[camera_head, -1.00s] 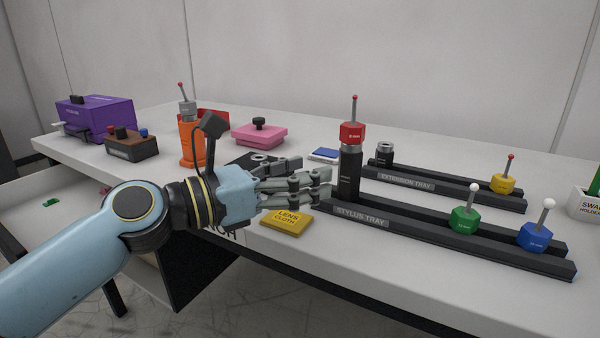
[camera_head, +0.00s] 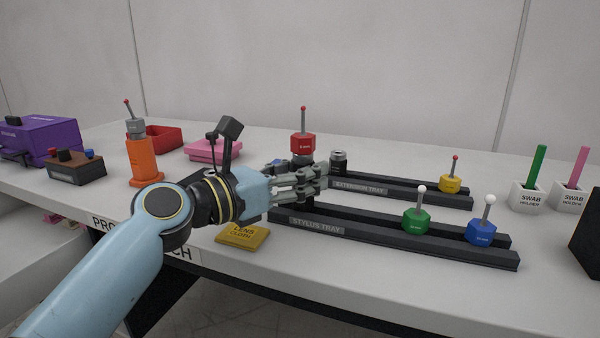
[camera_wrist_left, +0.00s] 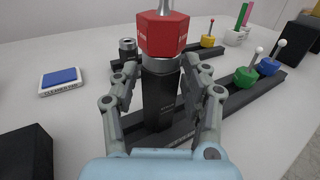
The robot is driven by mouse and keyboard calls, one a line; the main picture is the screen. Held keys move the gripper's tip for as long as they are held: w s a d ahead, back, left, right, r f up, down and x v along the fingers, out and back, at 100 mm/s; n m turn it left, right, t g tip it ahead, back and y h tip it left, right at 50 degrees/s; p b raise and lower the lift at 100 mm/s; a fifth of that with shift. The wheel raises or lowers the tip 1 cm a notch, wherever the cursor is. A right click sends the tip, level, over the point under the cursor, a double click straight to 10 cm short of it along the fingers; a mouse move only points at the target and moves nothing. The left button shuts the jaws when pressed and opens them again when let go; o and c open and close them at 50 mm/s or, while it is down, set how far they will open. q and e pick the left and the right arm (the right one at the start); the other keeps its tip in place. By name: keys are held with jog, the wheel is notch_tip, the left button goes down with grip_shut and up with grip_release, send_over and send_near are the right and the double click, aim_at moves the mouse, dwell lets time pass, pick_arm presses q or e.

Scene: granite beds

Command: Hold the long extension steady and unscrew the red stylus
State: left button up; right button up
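The red stylus (camera_head: 303,143), a red hex body with a thin stem and red ball tip, stands upright on top of the long black extension (camera_wrist_left: 160,100). The extension stands upright at the left end of the stylus tray (camera_head: 400,238). My left gripper (camera_head: 312,180) reaches in from the left at the extension's height, below the red body. In the left wrist view the red stylus (camera_wrist_left: 162,33) is above the fingers. The fingers are spread on either side of the extension, with a gap visible at the left finger. My right gripper is not in view.
Green (camera_head: 416,222) and blue (camera_head: 481,232) styli stand in the stylus tray. A yellow lens cloth (camera_head: 243,234) lies in front. An orange stand (camera_head: 143,163) is left.

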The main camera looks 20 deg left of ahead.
pick_arm(q)
grip_shut()
jog(key=shift+o, duration=1.6)
grip_release()
